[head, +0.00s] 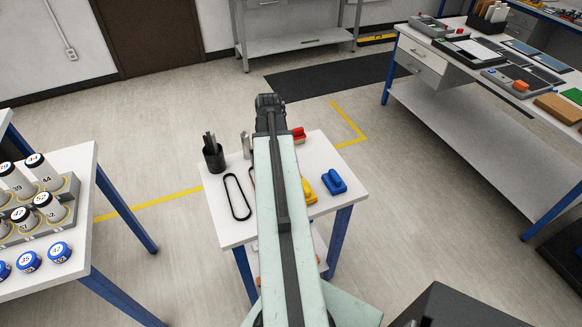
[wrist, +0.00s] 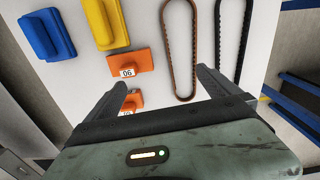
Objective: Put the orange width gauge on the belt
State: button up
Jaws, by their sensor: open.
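An orange block with a raised grip and a white number label (wrist: 131,66) lies on the white tabletop in the wrist view. A second orange piece with a label (wrist: 133,99) shows below it, partly hidden by a finger. A brown belt loop (wrist: 166,45) and a black belt loop (wrist: 218,40) lie to the right; the black loop also shows in the head view (head: 228,195). My gripper (wrist: 163,80) is open, with no object seen held. Its left finger is close to the orange pieces. My arm hides them in the head view.
A yellow block (wrist: 104,22) and a blue block (wrist: 47,36) lie beside the orange ones.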

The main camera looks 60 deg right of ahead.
jog(key=shift+m, duration=0.3)
jog(key=s+d, duration=0.2)
jog(key=s+d+r, duration=0.1)
jog(key=s, duration=0.1)
jog(key=shift+s+d+r, duration=0.1)
jog(key=shift+s+d, duration=0.2)
jog(key=shift+d, duration=0.1)
notch_tip(320, 180, down, 8)
jog(key=b, duration=0.8)
jog(key=shift+d, duration=0.1)
jog(key=shift+r, duration=0.1)
jog(key=c, duration=1.5)
notch_tip(320, 180, up, 10)
jog(key=p, duration=1)
jog(key=shift+r+p, duration=0.1)
jog(key=shift+p, duration=0.25)
jog(key=shift+c, duration=0.2)
notch_tip(320, 180, down, 2)
jog(key=shift+b, duration=1)
jog(key=shift+r, duration=0.2)
